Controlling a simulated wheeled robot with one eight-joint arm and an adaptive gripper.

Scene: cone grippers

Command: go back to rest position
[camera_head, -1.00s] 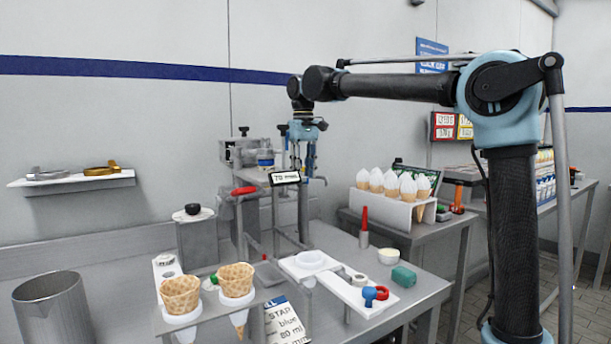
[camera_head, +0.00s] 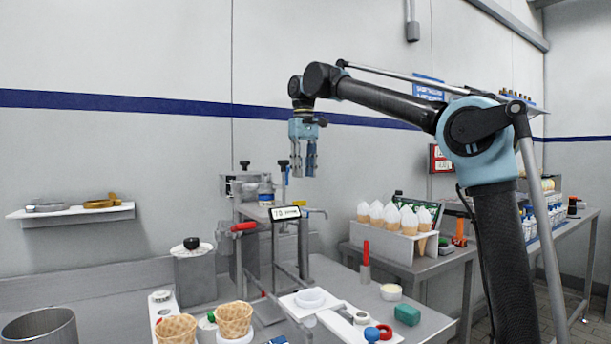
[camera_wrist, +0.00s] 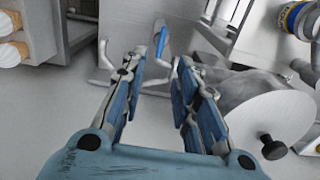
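My gripper (camera_head: 303,160) hangs pointing down in the head view, in front of the wall and above the metal dispensing machine (camera_head: 262,190). Its blue-and-grey fingers are apart with nothing between them, and the wrist view shows the same open gap (camera_wrist: 158,88). The fingertips touch nothing in the head view. My arm reaches across from the right, with its forearm sloping up toward the wrist.
Below are a display reading 70 (camera_head: 285,212), a red-handled lever (camera_head: 243,227) and two waffle cones (camera_head: 234,320) in a holder. A white rack of filled cones (camera_head: 350,236) stands right. A wall shelf (camera_head: 70,215) is at left. Air around the gripper is clear.

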